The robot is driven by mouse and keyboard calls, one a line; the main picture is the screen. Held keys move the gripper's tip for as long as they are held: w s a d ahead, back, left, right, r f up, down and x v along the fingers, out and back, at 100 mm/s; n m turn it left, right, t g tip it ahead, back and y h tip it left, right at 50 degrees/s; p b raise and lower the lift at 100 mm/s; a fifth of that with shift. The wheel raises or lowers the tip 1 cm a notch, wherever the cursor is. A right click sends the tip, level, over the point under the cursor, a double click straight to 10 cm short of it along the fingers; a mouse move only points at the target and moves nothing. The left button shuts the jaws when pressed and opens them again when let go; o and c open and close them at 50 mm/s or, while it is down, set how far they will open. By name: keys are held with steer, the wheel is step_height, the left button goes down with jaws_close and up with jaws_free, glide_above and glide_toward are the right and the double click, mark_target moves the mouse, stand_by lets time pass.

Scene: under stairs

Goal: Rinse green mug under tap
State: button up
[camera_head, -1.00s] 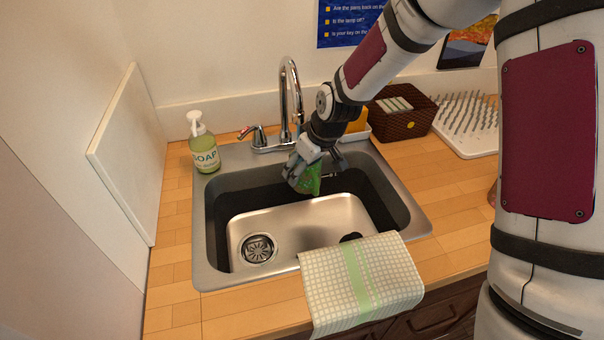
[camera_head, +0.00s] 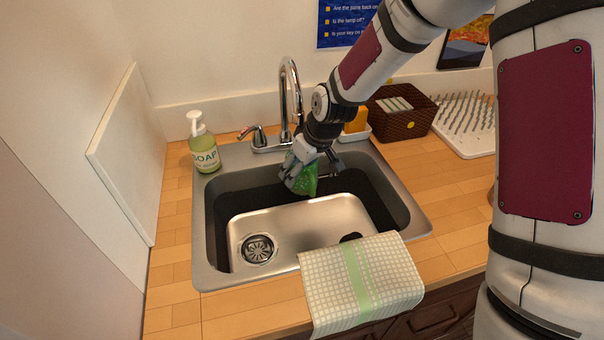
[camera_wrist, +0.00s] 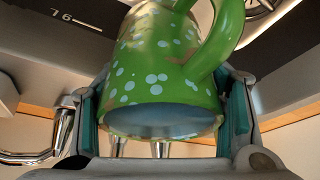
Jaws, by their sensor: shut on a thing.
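The green mug (camera_head: 306,182) with white dots is held in my gripper (camera_head: 308,178) above the sink basin. In the wrist view the mug (camera_wrist: 160,85) sits between both fingers, with its handle toward the upper right and its pale opening facing the camera. My gripper (camera_wrist: 165,110) is shut on it, a finger on each side. The chrome tap (camera_head: 291,95) rises at the back of the sink, behind and slightly left of the mug. Its spout end is partly hidden by my gripper in the head view. I cannot tell whether water is running.
The steel sink (camera_head: 212,235) has a drain at left. A soap bottle (camera_head: 204,150) stands behind left. A checked towel (camera_head: 325,290) hangs over the front edge. A brown basket (camera_head: 405,118) and a white drying rack (camera_head: 475,140) are at right. A white panel (camera_head: 125,150) borders the left.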

steer(key=shift+w+d, duration=0.15)
steer(key=shift+d, duration=0.25)
steer(key=shift+a, duration=0.35)
steer(key=shift+s+a, duration=0.2)
steer(key=shift+w+d, duration=0.1)
steer(key=shift+d, duration=0.15)
stand_by(0.5)
steer(key=shift+w+d, duration=0.1)
steer(key=shift+d, duration=0.2)
steer(key=shift+s+a, duration=0.2)
steer(key=shift+a, duration=0.35)
steer(key=shift+d, duration=0.15)
stand_by(0.5)
steer(key=shift+w+d, duration=0.2)
steer(key=shift+d, duration=0.1)
